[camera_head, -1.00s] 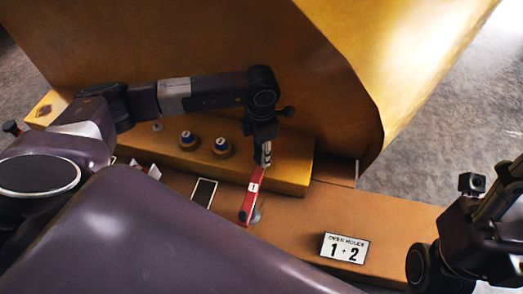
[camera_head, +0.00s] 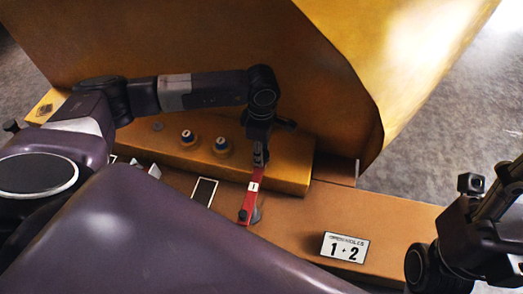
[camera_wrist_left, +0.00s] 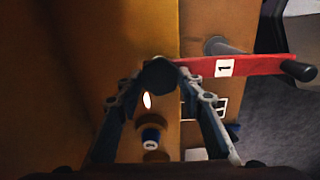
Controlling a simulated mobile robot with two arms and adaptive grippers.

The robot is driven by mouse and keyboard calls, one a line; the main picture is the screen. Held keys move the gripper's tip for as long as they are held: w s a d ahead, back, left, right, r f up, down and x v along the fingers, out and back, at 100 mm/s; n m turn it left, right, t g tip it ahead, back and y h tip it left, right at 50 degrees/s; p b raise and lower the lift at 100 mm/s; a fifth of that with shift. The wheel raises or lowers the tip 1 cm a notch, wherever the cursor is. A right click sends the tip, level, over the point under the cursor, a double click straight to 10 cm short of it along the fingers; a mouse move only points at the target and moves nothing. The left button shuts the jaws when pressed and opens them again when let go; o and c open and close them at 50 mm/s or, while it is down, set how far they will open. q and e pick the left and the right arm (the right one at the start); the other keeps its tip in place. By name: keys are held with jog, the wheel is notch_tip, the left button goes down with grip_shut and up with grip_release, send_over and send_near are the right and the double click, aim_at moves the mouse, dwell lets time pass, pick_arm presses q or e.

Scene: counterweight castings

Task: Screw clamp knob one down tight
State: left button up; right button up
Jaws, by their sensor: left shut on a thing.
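The red clamp bar marked 1 (camera_head: 251,202) lies across the edge of the yellow-brown ledge. It also shows in the left wrist view (camera_wrist_left: 250,66). A dark knob (camera_wrist_left: 158,74) sits at the bar's left end in that view. My left gripper (camera_head: 261,158) points down at the bar's upper end. In the left wrist view its fingertips (camera_wrist_left: 157,82) are shut on the knob, one on each side. In the head view the fingers hide the knob. My right gripper (camera_head: 503,188) is partly cut off at the right edge, and its fingertips are out of frame.
A large yellow casting (camera_head: 200,50) rises behind.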

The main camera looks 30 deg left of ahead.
pick_arm(q)
jog(key=shift+r, duration=0.1)
dwell(0.3)
jog(key=o, duration=1.2)
jog(key=shift+c, duration=0.2)
notch_tip(320, 180, up, 12)
